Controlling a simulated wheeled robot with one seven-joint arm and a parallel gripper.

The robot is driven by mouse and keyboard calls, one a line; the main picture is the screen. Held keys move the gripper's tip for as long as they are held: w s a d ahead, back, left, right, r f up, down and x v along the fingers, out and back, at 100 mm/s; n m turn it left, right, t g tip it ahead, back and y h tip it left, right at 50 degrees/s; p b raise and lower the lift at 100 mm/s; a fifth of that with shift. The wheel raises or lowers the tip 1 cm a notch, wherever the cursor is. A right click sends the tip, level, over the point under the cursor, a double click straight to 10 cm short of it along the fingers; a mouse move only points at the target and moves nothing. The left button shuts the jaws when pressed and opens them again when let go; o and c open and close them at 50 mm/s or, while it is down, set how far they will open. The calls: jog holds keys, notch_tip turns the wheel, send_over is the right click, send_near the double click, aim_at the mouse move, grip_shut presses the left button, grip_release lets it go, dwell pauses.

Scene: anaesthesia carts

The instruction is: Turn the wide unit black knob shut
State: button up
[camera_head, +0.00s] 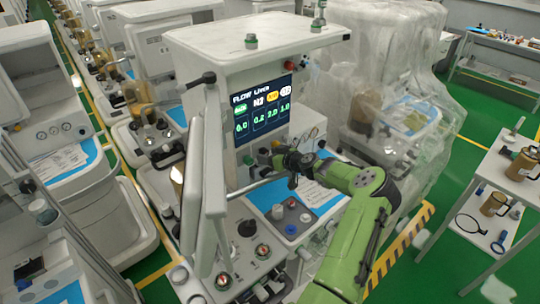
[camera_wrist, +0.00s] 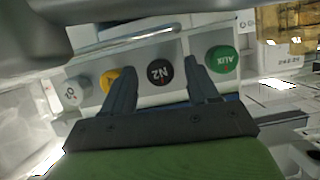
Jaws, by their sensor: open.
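In the wrist view a black round knob (camera_wrist: 159,72) marked N2 sits in a row on a pale panel. My gripper (camera_wrist: 162,64) is open, with one dark finger on each side of the black knob in the picture. I cannot tell whether the fingers touch it. In the head view my gripper (camera_head: 284,160) is at the panel below the screen of the wide unit (camera_head: 240,52). The knob is hard to make out there, behind or beside the gripper.
A green AUX knob (camera_wrist: 221,59) is right of the black one; a yellow knob (camera_wrist: 107,80) and a white knob (camera_wrist: 75,90) are to its left. A flat upright panel (camera_head: 205,165) stands left of my arm. A plastic-covered unit (camera_head: 385,85) is at right.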

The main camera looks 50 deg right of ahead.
jog(key=shift+c, duration=0.2)
jog(key=c, duration=1)
jog(key=shift+d+f+b, duration=0.1)
jog(key=shift+b, duration=0.35)
jog(key=shift+m+y+b, duration=0.4)
jog(key=shift+m, duration=0.1)
jog(key=o, duration=1)
jog(key=shift+o, duration=0.2)
jog(key=b+v, duration=0.1)
jog(key=v, duration=1.5)
